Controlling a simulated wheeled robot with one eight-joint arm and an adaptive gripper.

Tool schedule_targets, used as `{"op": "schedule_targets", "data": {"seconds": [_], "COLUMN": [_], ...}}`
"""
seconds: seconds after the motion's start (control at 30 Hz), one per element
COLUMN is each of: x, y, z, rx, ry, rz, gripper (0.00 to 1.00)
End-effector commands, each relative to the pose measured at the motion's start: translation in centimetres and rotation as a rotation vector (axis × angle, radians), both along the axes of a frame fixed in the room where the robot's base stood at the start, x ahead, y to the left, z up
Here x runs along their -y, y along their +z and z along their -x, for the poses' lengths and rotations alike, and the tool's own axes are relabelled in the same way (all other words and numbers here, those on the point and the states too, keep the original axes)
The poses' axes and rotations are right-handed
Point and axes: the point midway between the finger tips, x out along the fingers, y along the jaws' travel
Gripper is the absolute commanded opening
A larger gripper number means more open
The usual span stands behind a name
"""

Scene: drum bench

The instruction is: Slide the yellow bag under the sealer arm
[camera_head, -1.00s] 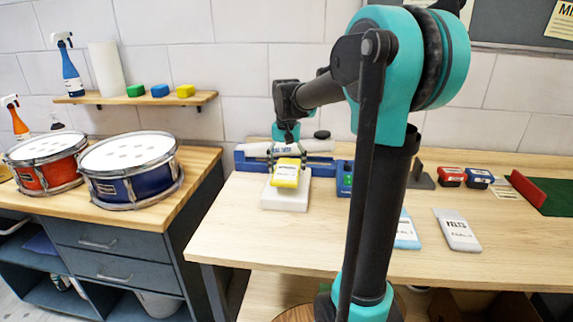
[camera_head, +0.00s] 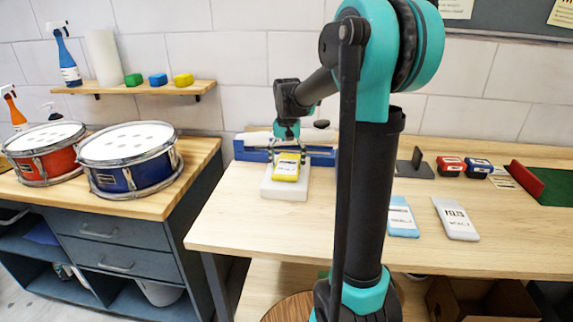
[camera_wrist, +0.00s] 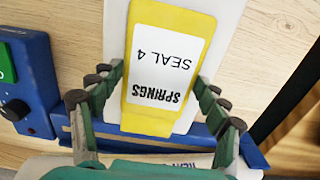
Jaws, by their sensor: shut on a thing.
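The yellow bag (camera_head: 287,168), labelled SPRINGS SEAL 4, lies on a white block (camera_head: 284,189) in front of the sealer. My gripper (camera_head: 288,153) is at the bag's far end, pointing down. In the wrist view my gripper (camera_wrist: 160,76) has one finger along each long side of the bag (camera_wrist: 167,114), shut on it. The blue sealer base (camera_head: 243,152) stands at the back of the table. The pale sealer arm (camera_head: 258,137) runs across it, partly hidden by my gripper; it also shows at the bottom of the wrist view. Whether the bag's far edge is under it is unclear.
A light-blue bag (camera_head: 402,217) and a white bag (camera_head: 455,219) lie to the right. Red (camera_head: 450,166) and blue (camera_head: 478,168) packs sit behind. The table's front left is clear.

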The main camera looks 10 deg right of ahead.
Motion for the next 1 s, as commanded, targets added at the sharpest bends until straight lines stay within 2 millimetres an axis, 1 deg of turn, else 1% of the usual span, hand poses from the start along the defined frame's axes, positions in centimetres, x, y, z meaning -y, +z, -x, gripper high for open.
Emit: {"op": "schedule_targets", "data": {"seconds": [0.7,1.0], "x": [1.2,1.6], "y": [0.0,-0.1], "z": [-3.8,-4.9], "rx": [0.000,0.000], "ry": [0.000,0.000], "rz": [0.000,0.000], "gripper": [0.45,0.45]}}
